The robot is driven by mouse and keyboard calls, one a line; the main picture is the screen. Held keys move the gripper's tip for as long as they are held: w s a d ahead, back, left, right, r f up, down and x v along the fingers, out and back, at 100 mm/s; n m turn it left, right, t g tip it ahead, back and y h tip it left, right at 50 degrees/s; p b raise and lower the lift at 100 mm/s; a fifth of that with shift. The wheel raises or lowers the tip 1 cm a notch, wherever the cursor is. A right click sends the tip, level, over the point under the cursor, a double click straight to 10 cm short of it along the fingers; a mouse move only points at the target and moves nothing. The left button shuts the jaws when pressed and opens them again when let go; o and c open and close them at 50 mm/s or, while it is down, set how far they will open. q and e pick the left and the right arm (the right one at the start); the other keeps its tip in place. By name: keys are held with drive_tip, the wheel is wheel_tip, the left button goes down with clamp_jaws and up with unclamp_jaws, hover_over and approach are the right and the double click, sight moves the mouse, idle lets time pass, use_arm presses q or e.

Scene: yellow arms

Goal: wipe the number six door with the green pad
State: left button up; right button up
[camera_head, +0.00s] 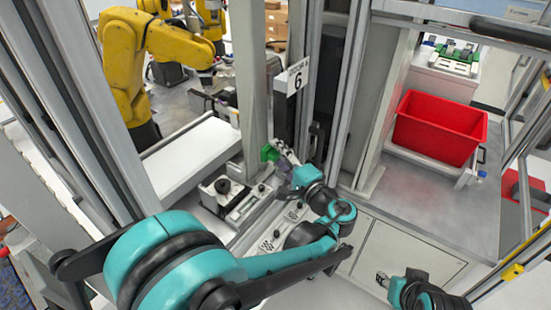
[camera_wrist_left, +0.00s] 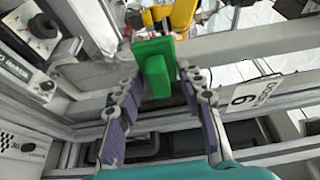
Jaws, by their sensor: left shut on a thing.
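The green pad (camera_head: 268,153) is held at the tip of my left gripper (camera_head: 282,161), near the grey door post below the number 6 sign (camera_head: 297,78). In the left wrist view, the green pad (camera_wrist_left: 152,62) sits between the fingertips of my left gripper (camera_wrist_left: 158,88), which is shut on its narrow rear part. The sign (camera_wrist_left: 250,94) is to the right there. I cannot tell whether the pad touches the door frame (camera_wrist_left: 235,65). My right gripper (camera_head: 402,279) is low at the right, partly visible, with its jaws unclear.
A yellow robot arm (camera_head: 128,60) stands behind the frame at the left, by a white conveyor (camera_head: 192,158). A red bin (camera_head: 438,128) stands at the right. A black knob (camera_head: 222,186) and metal posts surround my left arm. The grey cabinet top (camera_head: 440,205) is mostly clear.

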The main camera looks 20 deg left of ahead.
use_arm(q)
drive_tip(key=shift+w+d+b, duration=0.15)
drive_tip(key=shift+w+d, duration=0.25)
drive_tip(key=shift+w, duration=0.75)
drive_tip(key=shift+w+d+b, duration=0.15)
drive_tip(key=shift+w+d, duration=0.25)
drive_tip(key=shift+w, duration=0.7)
drive_tip(key=shift+w+d+b, duration=0.15)
drive_tip(key=shift+w+d, duration=0.25)
drive_tip(key=shift+w, duration=0.75)
drive_tip(key=shift+s+d, duration=0.35)
drive_tip(key=shift+d, duration=0.6)
drive_tip(key=shift+s+d, duration=0.35)
drive_tip(key=shift+d, duration=0.55)
drive_tip(key=shift+s+d, duration=0.35)
drive_tip(key=shift+d, duration=0.6)
drive_tip(key=d, duration=0.1)
drive_tip(key=s+d, duration=0.1)
drive_tip(key=shift+d+b, duration=0.3)
drive_tip(key=shift+d, duration=0.1)
